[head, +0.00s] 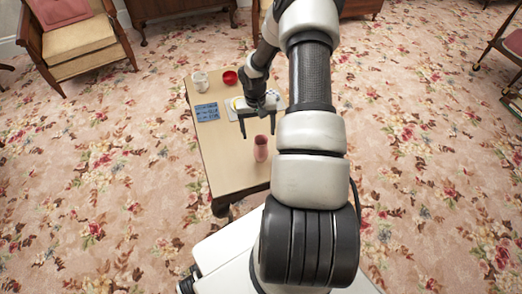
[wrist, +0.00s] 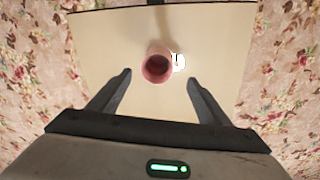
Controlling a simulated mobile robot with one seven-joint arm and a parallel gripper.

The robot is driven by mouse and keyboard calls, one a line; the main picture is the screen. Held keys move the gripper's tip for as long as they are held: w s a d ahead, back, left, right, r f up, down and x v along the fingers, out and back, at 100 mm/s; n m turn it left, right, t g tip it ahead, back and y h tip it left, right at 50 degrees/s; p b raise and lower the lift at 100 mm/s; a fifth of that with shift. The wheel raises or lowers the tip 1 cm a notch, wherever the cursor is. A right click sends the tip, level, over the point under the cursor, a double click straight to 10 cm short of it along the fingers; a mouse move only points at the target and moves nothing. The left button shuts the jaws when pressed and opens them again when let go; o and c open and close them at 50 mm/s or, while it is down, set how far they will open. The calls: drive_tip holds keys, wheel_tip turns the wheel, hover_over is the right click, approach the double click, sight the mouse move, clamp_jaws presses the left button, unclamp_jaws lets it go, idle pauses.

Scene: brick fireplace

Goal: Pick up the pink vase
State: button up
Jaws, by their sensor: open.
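The pink vase (head: 261,149) stands upright on the near part of a low cream-topped table (head: 232,172). In the wrist view the vase (wrist: 157,66) is seen from above, with its dark round mouth facing the camera. My gripper (head: 258,129) is open and empty above the table, just behind the vase in the head view. In the wrist view my gripper (wrist: 159,76) has its two fingers spread wide, with the vase between and a little beyond the tips. The fingers do not appear to touch it.
A white mug (head: 201,81), a red bowl (head: 230,77) and a blue patterned item (head: 207,112) sit on the table's far part. A white thing (wrist: 178,62) shows beside the vase in the wrist view. A wooden armchair (head: 75,45) stands at upper left. Open carpet surrounds the table.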

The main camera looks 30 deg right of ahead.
sight(259, 138)
wheel_tip(259, 138, down, 3)
drive_tip(key=shift+d+f, duration=0.1)
drive_tip(key=shift+f, duration=0.1)
drive_tip(key=shift+s+d+f+b, duration=0.15)
drive_tip(key=shift+f+b, duration=0.1)
drive_tip(key=shift+f, duration=0.65)
drive_tip(key=shift+s+a+f+b, duration=0.1)
drive_tip(key=shift+f+b, duration=0.2)
drive_tip(key=shift+f, duration=0.55)
drive_tip(key=shift+s+d+f+b, duration=0.15)
drive_tip(key=shift+f+b, duration=0.1)
drive_tip(key=shift+f, duration=0.65)
drive_tip(key=shift+c, duration=0.4)
drive_tip(key=c, duration=1.2)
drive_tip(key=shift+r, duration=0.1)
